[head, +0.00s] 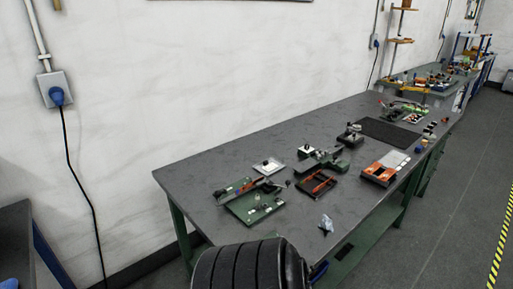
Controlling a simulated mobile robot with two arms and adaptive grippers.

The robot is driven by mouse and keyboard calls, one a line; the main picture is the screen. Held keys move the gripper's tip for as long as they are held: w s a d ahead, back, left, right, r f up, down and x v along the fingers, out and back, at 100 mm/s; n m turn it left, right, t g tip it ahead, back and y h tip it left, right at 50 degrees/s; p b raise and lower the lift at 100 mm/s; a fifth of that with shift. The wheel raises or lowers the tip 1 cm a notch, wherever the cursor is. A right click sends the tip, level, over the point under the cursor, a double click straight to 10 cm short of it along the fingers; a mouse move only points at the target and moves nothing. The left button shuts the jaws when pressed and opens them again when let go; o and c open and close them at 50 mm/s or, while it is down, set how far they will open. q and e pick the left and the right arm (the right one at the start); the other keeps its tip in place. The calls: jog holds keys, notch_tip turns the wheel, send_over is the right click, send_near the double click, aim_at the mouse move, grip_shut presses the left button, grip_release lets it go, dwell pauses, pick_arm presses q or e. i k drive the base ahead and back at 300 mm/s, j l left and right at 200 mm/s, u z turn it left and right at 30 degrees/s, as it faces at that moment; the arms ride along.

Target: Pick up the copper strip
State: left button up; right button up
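I cannot single out the copper strip for certain at this size. A small dark tray (318,183) with reddish-orange parts lies on the grey workbench (215,167), near its middle. An orange block-like holder (378,174) with a pale flat panel beside it lies to the right, near the front edge. A green base plate (247,203) with a long dark bar across it is at the near left end of the bench. Neither of my grippers shows. A dark ribbed part, which seems to be my own arm, fills the bottom centre and hides some of the near bench edge.
A grey-green vise-like tool (322,158), a pale square plate (268,167) and a black mat (388,133) lie on the bench. A crumpled pale-blue item (326,223) is near the front edge. Small items crowd the far end. Bare surface shows at the left rear.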

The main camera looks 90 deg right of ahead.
aim_at(239, 190)
jog(key=i+z, duration=0.15)
jog(key=z, duration=0.3)
jog(key=i+z, duration=0.1)
jog(key=z, duration=0.35)
jog(key=i+z, duration=0.15)
jog(key=z, duration=0.3)
jog(key=i+j+z, duration=0.1)
jog(key=z, duration=0.4)
jog(key=i+j+z, duration=0.1)
jog(key=z, duration=0.35)
jog(key=j, duration=0.05)
